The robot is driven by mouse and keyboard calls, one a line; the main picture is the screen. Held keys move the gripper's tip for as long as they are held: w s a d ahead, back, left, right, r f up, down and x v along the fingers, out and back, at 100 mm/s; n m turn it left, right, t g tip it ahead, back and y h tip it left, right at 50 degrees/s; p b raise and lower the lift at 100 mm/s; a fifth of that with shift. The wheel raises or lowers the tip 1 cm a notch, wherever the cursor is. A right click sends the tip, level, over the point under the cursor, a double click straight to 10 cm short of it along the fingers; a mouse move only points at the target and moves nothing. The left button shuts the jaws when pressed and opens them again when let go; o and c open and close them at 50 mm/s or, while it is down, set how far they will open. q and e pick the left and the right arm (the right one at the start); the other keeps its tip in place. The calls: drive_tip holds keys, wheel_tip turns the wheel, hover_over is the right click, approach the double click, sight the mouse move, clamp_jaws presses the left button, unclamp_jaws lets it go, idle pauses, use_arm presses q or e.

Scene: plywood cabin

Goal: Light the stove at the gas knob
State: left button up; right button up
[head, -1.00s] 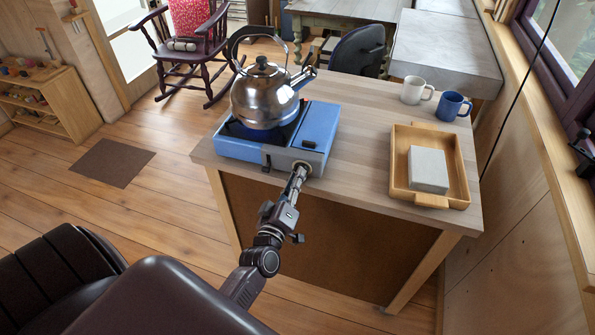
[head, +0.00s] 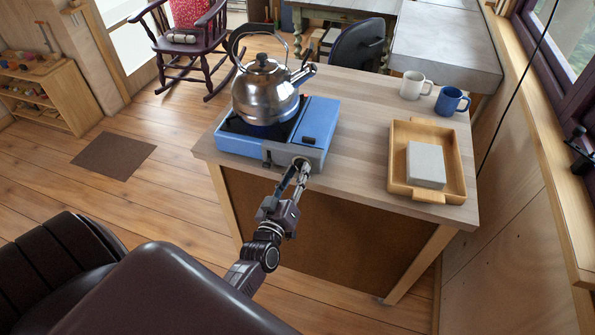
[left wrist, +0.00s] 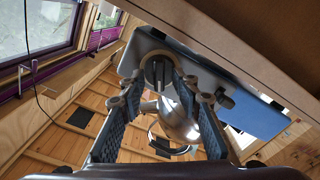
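The blue camping stove (head: 318,122) stands on the wooden table with a steel kettle (head: 265,92) on its burner. Blue light shows under the kettle's base in the head view; I cannot tell for certain whether it is flame or reflection. The round gas knob (left wrist: 157,71) is on the stove's front panel, partly hidden by my gripper in the head view. My left gripper (head: 293,172) is at the knob, its fingers spread. In the left wrist view, the open left gripper (left wrist: 160,84) has a fingertip on either side of the knob, with gaps visible. My right gripper is not in view.
A wooden tray (head: 455,180) with a pale block (head: 426,164) is on the table's right. A white mug (head: 412,86) and a blue mug (head: 451,101) stand behind it. The tabletop (head: 355,135) between stove and tray is clear.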

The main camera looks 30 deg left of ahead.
use_arm(q)
drive_tip(key=p+v, duration=0.1)
drive_tip(key=v, duration=0.5)
drive_tip(key=shift+s+p, duration=0.35)
drive_tip(key=shift+d, duration=0.1)
drive_tip(key=s+d+f+m+g+h+b, duration=0.2)
drive_tip(key=s+d+f+g, duration=0.15)
drive_tip(key=f, duration=0.75)
drive_tip(key=s+d+f+m+g+h+b, duration=0.1)
drive_tip(key=s+d+f+m+g+b, duration=0.2)
drive_tip(key=f, duration=0.9)
drive_tip(key=s+d+f+m+g+h+b, duration=0.1)
drive_tip(key=s+d+f+h, duration=0.3)
drive_tip(key=f, duration=0.7)
drive_tip(key=s+a+f+m+g+y+b, duration=0.1)
drive_tip(key=s+f+g, duration=0.2)
drive_tip(key=s+f, duration=0.4)
drive_tip(key=s+f+m+g+b, duration=0.2)
drive_tip(key=s+f, duration=0.5)
drive_tip(key=s, duration=0.6)
drive_tip(key=s+a+f+m+g+y+b, duration=0.1)
drive_tip(key=s+f+g, duration=0.3)
drive_tip(key=s, duration=0.6)
wheel_tip(320, 180, down, 3)
drive_tip(key=shift+a+r+m+y, duration=0.1)
drive_tip(key=shift+a+m+y, duration=0.25)
drive_tip(key=shift+m, duration=0.35)
drive_tip(key=shift+s, duration=0.1)
